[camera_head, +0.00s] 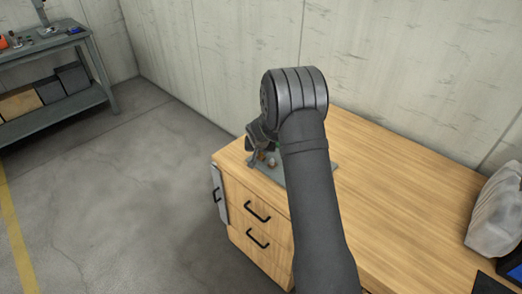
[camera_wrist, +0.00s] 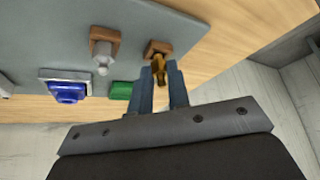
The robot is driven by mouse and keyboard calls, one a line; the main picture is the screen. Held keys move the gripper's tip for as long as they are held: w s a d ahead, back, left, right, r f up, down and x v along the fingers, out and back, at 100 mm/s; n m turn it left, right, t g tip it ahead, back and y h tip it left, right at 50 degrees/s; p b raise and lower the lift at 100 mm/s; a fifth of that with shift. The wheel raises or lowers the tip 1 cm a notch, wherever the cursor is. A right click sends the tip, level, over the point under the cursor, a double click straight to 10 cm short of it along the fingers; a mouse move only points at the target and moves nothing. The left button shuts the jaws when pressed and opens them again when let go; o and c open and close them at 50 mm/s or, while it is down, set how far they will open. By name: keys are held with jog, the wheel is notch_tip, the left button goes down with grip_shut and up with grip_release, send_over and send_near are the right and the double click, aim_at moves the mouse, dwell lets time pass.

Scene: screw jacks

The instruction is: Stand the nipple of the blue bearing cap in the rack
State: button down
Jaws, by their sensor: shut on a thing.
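In the wrist view, my gripper (camera_wrist: 162,74) is shut on a small brass nipple (camera_wrist: 159,66) between its two blue-grey fingers. The nipple's far end meets or overlaps a brown block (camera_wrist: 157,46) of the rack; I cannot tell whether it is seated in it. A second brown block (camera_wrist: 104,37) to the left has a grey nipple (camera_wrist: 102,57) at it. The blue bearing cap (camera_wrist: 66,91) lies to the left, on a pale mount. In the head view, my arm hides most of this area.
A green piece (camera_wrist: 121,91) is close beside the fingers. These parts are on a grey plate (camera_wrist: 35,45), also in the head view (camera_head: 327,180), on the wooden cabinet (camera_head: 410,180). A grey wrapped bundle (camera_head: 497,212) is at the right. A shelf (camera_head: 55,115) stands far left.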

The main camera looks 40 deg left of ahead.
jog(key=shift+f, duration=0.45)
jog(key=c, duration=1.3)
grip_release()
jog(key=shift+r, duration=0.1)
jog(key=v, duration=1.7)
jog(key=shift+d+r, duration=0.1)
jog(key=x, duration=1.7)
jog(key=shift+f, duration=0.2)
